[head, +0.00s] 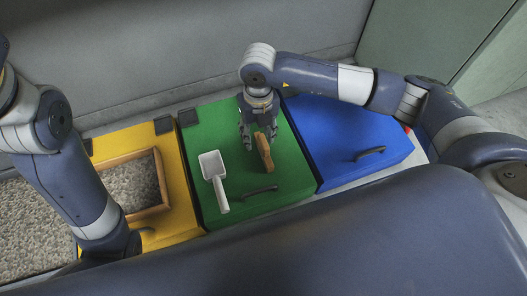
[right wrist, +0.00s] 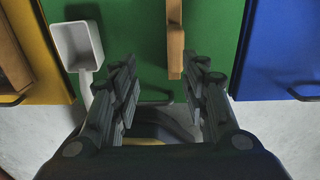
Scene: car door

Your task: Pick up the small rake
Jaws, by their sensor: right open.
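A wooden tool (head: 264,152), which looks like the small rake, lies on the green lid (head: 287,163); its head shape is not clear. In the right wrist view the wooden tool (right wrist: 175,40) shows as a narrow brown bar beyond the fingers, slightly right of the middle of the gap. My right gripper (head: 259,132) is open and empty above the green lid, close to the tool's far end. It also shows open in the right wrist view (right wrist: 166,68). My left arm is at the left; its gripper is hidden.
A white scoop (head: 214,176) lies left of the tool on the green lid. A black handle (head: 261,191) is at the lid's near edge. A yellow box with a wooden frame (head: 150,209) stands left, a blue lid (head: 340,135) right. A grey wall (head: 180,60) rises behind.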

